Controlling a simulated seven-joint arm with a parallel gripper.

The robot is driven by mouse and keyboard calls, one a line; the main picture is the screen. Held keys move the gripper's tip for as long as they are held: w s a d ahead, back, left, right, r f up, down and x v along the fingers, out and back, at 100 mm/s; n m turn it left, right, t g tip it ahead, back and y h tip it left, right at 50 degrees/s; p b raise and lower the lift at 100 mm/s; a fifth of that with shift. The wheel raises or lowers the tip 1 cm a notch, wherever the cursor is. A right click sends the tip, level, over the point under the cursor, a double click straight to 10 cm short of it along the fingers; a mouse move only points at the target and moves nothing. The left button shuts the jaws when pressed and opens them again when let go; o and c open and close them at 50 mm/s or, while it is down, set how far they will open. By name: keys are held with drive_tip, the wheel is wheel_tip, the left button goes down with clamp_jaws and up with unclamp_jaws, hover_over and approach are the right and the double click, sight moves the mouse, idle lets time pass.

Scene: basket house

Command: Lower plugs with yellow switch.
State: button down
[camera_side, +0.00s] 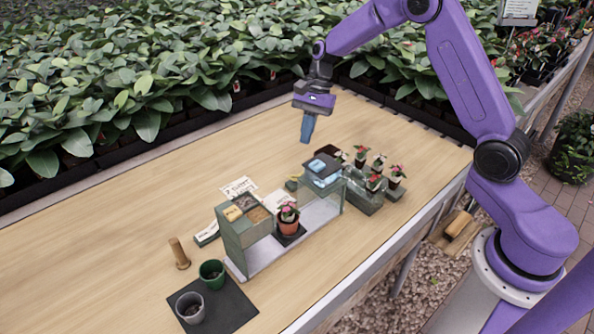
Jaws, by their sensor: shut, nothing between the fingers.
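My gripper (306,139) has blue fingers that are shut and empty. They point down over the back of the bench, apart from everything. Seedling plugs with red flowers (376,164) stand in a grey-green tray (364,202) at the right of a green stand. A yellow piece (233,213) lies on top of the stand's left box. I cannot tell which yellow part is the switch.
A potted pink flower (288,218) sits in the stand's middle. Two empty pots (211,272) are on or beside a dark mat (232,305) at front left, with a wooden peg (179,253) nearby. White labels (239,187) lie behind the stand. The bench's left side is clear.

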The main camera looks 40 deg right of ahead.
sight(293, 180)
drive_tip(key=w+d+f+m+t+y, duration=0.1)
drive_tip(key=w+d+f+m, duration=0.3)
drive_tip(key=d, duration=0.4)
drive_tip(key=shift+w+d+f+m, duration=0.15)
drive_tip(key=shift+w+f+m, duration=0.25)
drive_tip(key=shift+w+m, duration=0.5)
drive_tip(key=x, duration=1.4)
drive_tip(key=shift+r, duration=0.1)
